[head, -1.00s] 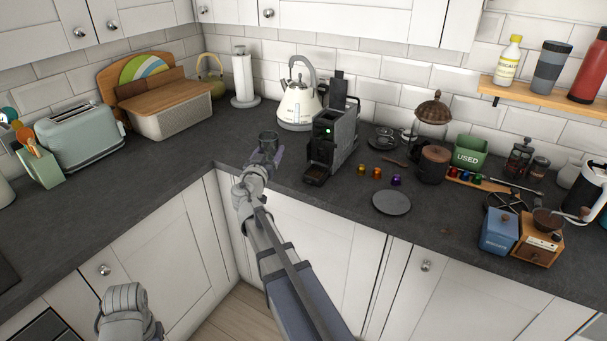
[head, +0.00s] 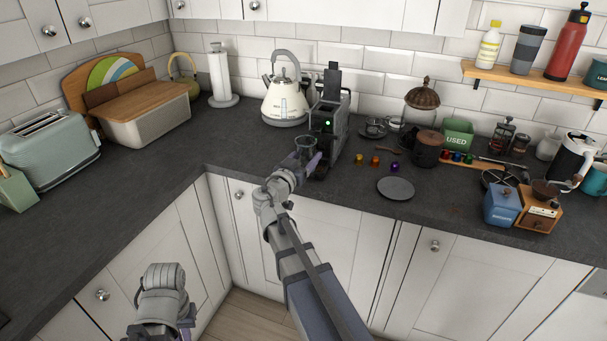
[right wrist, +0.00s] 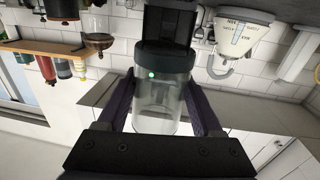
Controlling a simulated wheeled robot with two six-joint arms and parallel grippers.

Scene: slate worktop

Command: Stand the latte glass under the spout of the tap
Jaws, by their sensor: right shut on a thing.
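The latte glass (head: 305,146) is clear and empty-looking, held by my right gripper (head: 306,161) in front of the coffee machine. In the right wrist view, which is upside down, the glass (right wrist: 160,105) sits between the dark fingers of the gripper (right wrist: 163,100). The grey and black coffee machine (head: 332,122) has a green light and shows just beyond the glass (right wrist: 168,22). No sink tap is visible, and I cannot make out a spout. My left wrist is at the bottom of the head view; its fingers are mostly cut off.
A cream kettle (head: 285,100) stands behind and left of the machine. Coffee capsules (head: 375,161) and a dark round disc (head: 396,188) lie to its right. The worktop (head: 120,195) is clear toward the front left.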

